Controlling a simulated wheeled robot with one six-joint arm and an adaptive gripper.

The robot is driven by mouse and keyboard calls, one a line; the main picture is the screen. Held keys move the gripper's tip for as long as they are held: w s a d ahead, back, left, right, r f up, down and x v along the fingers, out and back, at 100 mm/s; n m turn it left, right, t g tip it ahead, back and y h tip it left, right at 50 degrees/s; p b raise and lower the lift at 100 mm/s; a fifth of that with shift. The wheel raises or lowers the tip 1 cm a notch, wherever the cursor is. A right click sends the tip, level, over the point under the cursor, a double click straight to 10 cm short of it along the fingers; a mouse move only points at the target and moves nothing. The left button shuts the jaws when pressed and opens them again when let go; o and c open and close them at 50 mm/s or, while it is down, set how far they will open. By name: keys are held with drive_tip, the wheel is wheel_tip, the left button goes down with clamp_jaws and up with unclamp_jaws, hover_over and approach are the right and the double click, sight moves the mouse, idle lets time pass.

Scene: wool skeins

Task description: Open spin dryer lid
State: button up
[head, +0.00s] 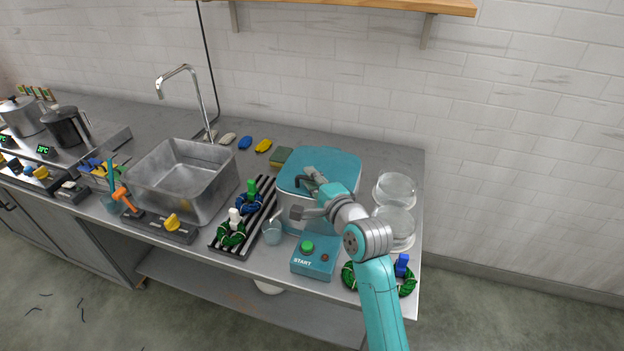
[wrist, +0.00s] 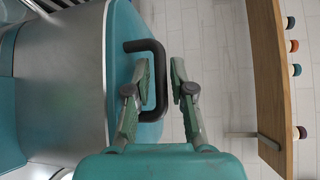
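The spin dryer is a silvery box (head: 290,213) with a teal lid (head: 342,163), standing on the right part of the counter. The lid looks shut and flat. In the wrist view the teal lid (wrist: 122,60) carries a dark U-shaped handle (wrist: 159,60). My gripper (wrist: 160,82) is open, with one finger inside the handle loop and the other outside it. The handle bar lies between the fingertips, with a small gap showing to the right finger. In the head view my gripper (head: 312,180) is over the lid and partly hides the handle.
A teal START box (head: 315,262) with a green button is in front of the dryer. Glass jars (head: 394,222) stand to its right, with a green skein (head: 378,281) nearby. A striped rack (head: 262,213) with skeins and a metal sink (head: 168,182) are left. A wooden shelf (head: 370,5) hangs above.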

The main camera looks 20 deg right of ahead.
clamp_jaws()
drive_tip(key=shift+r, duration=0.1)
